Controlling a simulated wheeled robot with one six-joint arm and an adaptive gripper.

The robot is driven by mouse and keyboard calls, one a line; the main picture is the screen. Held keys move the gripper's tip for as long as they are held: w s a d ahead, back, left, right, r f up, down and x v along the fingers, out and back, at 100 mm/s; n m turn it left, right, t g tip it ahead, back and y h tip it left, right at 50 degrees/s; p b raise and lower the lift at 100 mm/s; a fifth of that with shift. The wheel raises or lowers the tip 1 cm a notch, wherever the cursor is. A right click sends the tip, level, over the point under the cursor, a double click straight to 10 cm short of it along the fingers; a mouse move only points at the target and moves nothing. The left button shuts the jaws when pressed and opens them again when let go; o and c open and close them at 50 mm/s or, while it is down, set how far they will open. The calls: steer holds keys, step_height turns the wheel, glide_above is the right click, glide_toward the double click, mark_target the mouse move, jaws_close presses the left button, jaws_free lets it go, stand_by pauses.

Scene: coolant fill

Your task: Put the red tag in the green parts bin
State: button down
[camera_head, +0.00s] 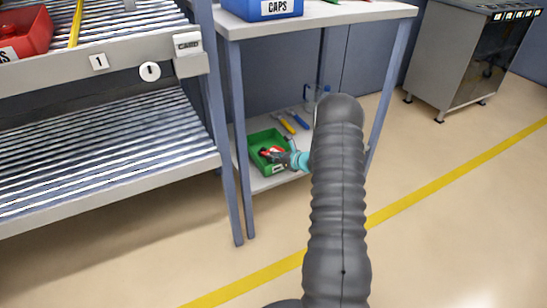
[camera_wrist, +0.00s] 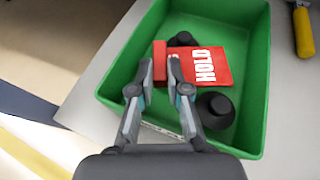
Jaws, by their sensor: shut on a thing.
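The red tag (camera_wrist: 207,66), with white "HOLD" lettering, is inside the rim of the green parts bin (camera_wrist: 257,60) in the wrist view. My gripper (camera_wrist: 160,68) is shut on its red left part, which shows between the two fingertips. The right finger covers some of the tag. I cannot tell whether the tag touches the bin floor. In the head view the green parts bin (camera_head: 254,141) stands on the lower shelf of a side table, with my gripper (camera_head: 275,154) over it.
Black round parts (camera_wrist: 215,108) lie in the bin. A yellow-handled tool (camera_wrist: 303,30) lies right of it, beside a blue-handled one (camera_head: 299,119). Table legs (camera_head: 235,140) flank the shelf, and the tabletop with a blue caps bin (camera_head: 262,8) is above.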

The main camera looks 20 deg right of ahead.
steer(key=shift+f, duration=0.1)
steer(key=shift+f+b, duration=0.25)
steer(key=shift+b, duration=0.2)
